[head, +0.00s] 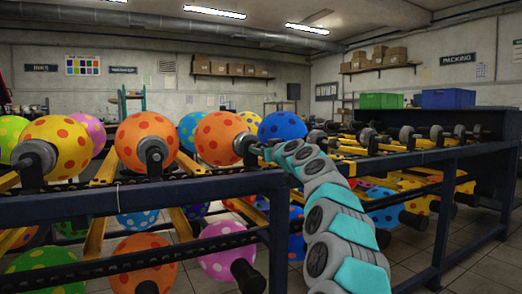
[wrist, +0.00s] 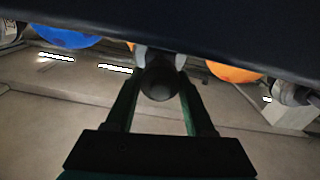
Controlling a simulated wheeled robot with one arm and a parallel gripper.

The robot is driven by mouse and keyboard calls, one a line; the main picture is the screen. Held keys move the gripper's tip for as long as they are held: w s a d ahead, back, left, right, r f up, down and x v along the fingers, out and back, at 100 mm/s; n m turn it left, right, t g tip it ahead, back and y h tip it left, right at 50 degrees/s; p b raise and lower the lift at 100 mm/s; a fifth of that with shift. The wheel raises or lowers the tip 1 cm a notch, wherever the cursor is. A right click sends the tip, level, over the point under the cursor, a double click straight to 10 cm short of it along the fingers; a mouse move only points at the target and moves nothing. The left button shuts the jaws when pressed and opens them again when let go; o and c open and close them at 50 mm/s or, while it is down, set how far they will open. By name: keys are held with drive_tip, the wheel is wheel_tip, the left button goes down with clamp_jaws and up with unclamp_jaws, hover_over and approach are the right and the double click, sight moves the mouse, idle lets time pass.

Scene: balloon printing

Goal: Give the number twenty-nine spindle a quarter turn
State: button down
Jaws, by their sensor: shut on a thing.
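My gripper (head: 258,150) is at the end of my teal and white arm, at the front of the rack in the head view. It meets a dark spindle end (head: 245,144) in front of an orange balloon with red dots (head: 216,137). In the wrist view, the two fingers of my gripper (wrist: 160,62) close on the round dark spindle end (wrist: 159,84), one on each side. I cannot read a number on this spindle, and its turn angle does not show. The fingertips are mostly hidden by my arm in the head view.
A dark blue rack rail (head: 140,190) runs just below the spindles; it fills the top of the wrist view (wrist: 200,25). Other spindle ends flank mine, such as one at an orange balloon (head: 152,151). Bare spindles (head: 407,135) line the right side. Balloons hang underneath.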

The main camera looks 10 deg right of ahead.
drive_tip(key=m, duration=0.4)
drive_tip(key=m+p, duration=0.1)
drive_tip(key=m, duration=0.1)
drive_tip(key=m+p, duration=0.1)
drive_tip(key=m, duration=0.1)
drive_tip(key=shift+d+r+m, duration=0.1)
drive_tip(key=shift+r+m, duration=0.1)
drive_tip(key=shift+m, duration=0.1)
drive_tip(key=m+p, duration=0.2)
drive_tip(key=m, duration=0.3)
drive_tip(key=shift+d+f+m+p, duration=0.15)
drive_tip(key=shift+m+p, duration=0.4)
drive_tip(key=shift+m, duration=0.35)
drive_tip(key=shift+a+f+m+p, duration=0.1)
drive_tip(key=shift+m+p, duration=0.4)
drive_tip(key=shift+m, duration=0.4)
drive_tip(key=shift+c, duration=1.3)
unclamp_jaws()
